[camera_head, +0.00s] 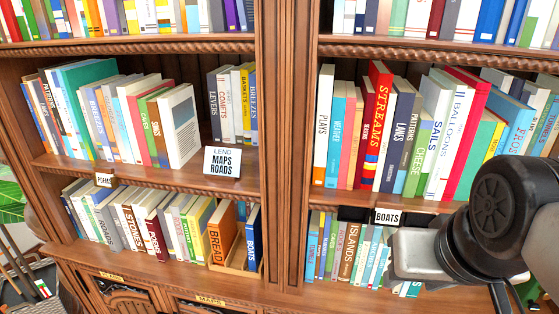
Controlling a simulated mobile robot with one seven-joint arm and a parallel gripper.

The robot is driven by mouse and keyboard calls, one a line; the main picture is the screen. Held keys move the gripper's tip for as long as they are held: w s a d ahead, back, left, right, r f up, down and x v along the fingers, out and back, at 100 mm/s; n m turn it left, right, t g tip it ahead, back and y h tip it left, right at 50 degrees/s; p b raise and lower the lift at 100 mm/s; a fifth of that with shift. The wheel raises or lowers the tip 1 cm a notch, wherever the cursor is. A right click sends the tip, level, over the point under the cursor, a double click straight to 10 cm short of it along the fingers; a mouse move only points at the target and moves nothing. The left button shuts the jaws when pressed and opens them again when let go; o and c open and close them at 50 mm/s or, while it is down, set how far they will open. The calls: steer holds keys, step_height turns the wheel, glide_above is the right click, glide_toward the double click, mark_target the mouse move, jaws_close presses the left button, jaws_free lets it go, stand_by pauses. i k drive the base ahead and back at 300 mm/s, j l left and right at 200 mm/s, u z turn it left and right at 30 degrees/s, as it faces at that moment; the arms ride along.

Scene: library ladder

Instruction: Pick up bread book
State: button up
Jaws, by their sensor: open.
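The bread book (221,236) has an orange-brown spine with BREAD on it. It stands upright in the lower left shelf compartment, at the left side of a small wooden holder (236,267). My gripper (405,254) is at the right, in front of the lower right compartment, well to the right of the bread book and apart from it. It is open, and no book shows in its grasp. My arm's black joint hides books behind it, and the fingertips are hard to make out.
A blue BOATS book (253,238) stands at the right end of the holder. Yellow and green books stand close on the bread book's left. A vertical wooden post (289,150) separates the left and right compartments.

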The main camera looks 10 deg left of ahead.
mark_target(222, 225)
steer(key=u, duration=1.15)
steer(key=z, duration=0.25)
steer(key=i+j+z, duration=0.15)
steer(key=j+z, duration=0.65)
steer(key=j, duration=0.15)
steer(key=j+z, duration=0.15)
steer(key=j, duration=1.1)
steer(key=j+u, duration=0.1)
steer(key=j, duration=1.2)
steer(key=l, duration=0.4)
steer(key=i+l+z, duration=0.15)
steer(key=l, duration=0.2)
